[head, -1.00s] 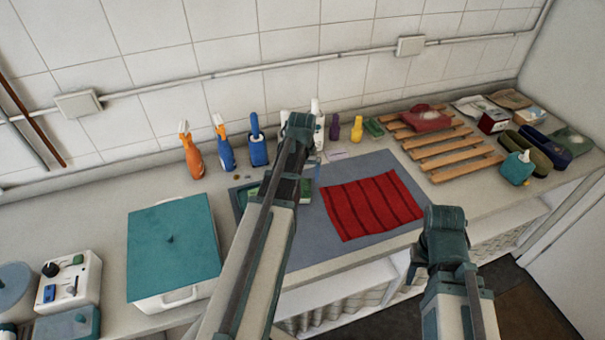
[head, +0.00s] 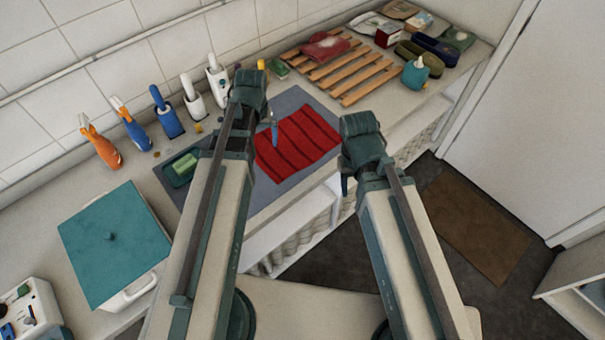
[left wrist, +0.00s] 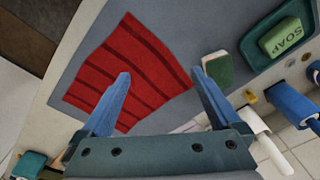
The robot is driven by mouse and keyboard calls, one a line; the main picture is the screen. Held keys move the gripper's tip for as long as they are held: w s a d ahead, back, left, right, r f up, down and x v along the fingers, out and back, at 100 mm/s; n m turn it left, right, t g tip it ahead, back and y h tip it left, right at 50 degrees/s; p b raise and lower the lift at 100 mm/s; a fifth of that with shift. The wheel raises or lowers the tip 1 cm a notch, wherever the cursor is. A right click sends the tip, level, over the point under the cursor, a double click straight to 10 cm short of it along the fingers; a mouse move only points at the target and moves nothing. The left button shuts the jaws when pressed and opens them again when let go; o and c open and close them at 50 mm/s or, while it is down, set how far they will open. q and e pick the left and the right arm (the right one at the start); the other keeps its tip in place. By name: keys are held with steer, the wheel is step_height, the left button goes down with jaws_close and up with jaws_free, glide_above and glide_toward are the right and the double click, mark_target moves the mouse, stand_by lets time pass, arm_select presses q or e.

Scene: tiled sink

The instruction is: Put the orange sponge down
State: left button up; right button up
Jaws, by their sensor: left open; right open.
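No plainly orange sponge shows. In the left wrist view, a small block with a green top and pale sides (left wrist: 217,70) lies on the grey mat (left wrist: 80,60), beside the right-hand finger and apart from the red striped cloth (left wrist: 130,65); it may be the sponge. My left gripper (left wrist: 160,76) is open, with nothing between its fingers, above the mat and cloth. In the head view my left arm hides the block. My right gripper (head: 346,182) is open and empty over the counter's front edge, right of the red cloth (head: 297,140).
A green soap (head: 185,165) sits in a dark green dish left of my left arm. Spray bottles (head: 100,145) and brushes stand along the wall. A teal-lidded box (head: 112,240) is at left. A wooden rack (head: 345,70) and teal dispenser (head: 414,73) are at the back right.

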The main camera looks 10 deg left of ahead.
arm_select(q)
steer(key=s+d+m+g, duration=0.1)
steer(key=s+d+m, duration=0.4)
steer(key=s+d, duration=0.7)
steer(key=d, duration=0.4)
steer(key=shift+m+y, duration=0.4)
steer(key=shift+w, duration=0.1)
step_height(320, 180, down, 5)
steer(key=b, duration=0.5)
steer(key=shift+f, duration=0.1)
steer(key=shift+o, duration=0.2)
